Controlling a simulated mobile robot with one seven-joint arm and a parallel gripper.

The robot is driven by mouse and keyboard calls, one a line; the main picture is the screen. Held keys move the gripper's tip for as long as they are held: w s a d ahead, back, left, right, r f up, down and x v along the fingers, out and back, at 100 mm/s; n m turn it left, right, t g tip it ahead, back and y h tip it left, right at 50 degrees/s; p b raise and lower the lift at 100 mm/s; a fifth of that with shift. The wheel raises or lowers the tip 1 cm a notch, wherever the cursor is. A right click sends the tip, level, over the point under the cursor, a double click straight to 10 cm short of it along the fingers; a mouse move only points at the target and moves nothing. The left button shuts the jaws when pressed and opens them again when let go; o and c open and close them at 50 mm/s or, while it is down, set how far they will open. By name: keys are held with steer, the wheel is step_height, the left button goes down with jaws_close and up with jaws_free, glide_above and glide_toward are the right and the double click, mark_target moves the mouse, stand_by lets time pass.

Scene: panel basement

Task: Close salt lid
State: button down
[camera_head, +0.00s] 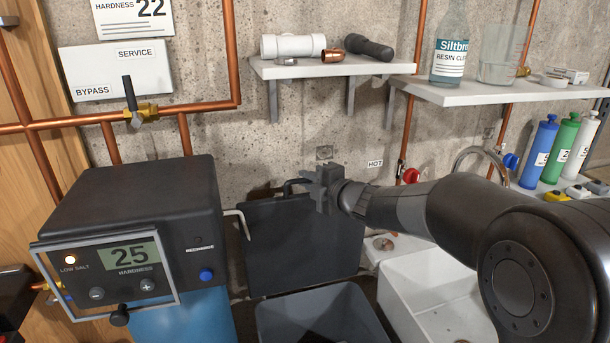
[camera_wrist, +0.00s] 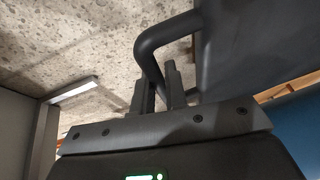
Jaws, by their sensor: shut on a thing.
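The salt lid (camera_head: 285,245) is a dark grey panel standing raised, nearly upright, behind the open grey salt bin (camera_head: 265,318). Its dark bar handle (camera_head: 291,185) is at the lid's upper edge. In the wrist view the handle (camera_wrist: 150,50) curves from the lid (camera_wrist: 255,45) in between my fingers. My gripper (camera_head: 318,182) is shut on the handle; in the wrist view its fingers (camera_wrist: 160,85) sit either side of the bar. The exact contact is partly hidden by the fingers.
A black control unit (camera_head: 140,195) with a hinged clear frame stands left of the bin. A white sink (camera_head: 430,290) is at the right. A shelf (camera_head: 330,68) with pipe fittings is above. Copper pipes (camera_head: 120,117) run along the wall.

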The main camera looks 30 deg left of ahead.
steer(key=s+d+f+n+t+y, duration=0.1)
steer(key=s+d+f+n+y, duration=0.2)
steer(key=s+d+f+y, duration=0.45)
steer(key=s+d+f+n+y, duration=0.2)
steer(key=s+d+f, duration=0.2)
steer(key=s+d, duration=0.7)
steer(key=s+d+f+n, duration=0.1)
steer(key=s+d+f, duration=0.2)
steer(key=f, duration=0.3)
steer(key=s+d+f+n+g+y, duration=0.1)
steer(key=s+d+f, duration=0.2)
steer(key=f, duration=0.3)
steer(key=shift+f, duration=0.35)
steer(key=c, duration=1.5)
jaws_free()
steer(key=shift+o, duration=0.2)
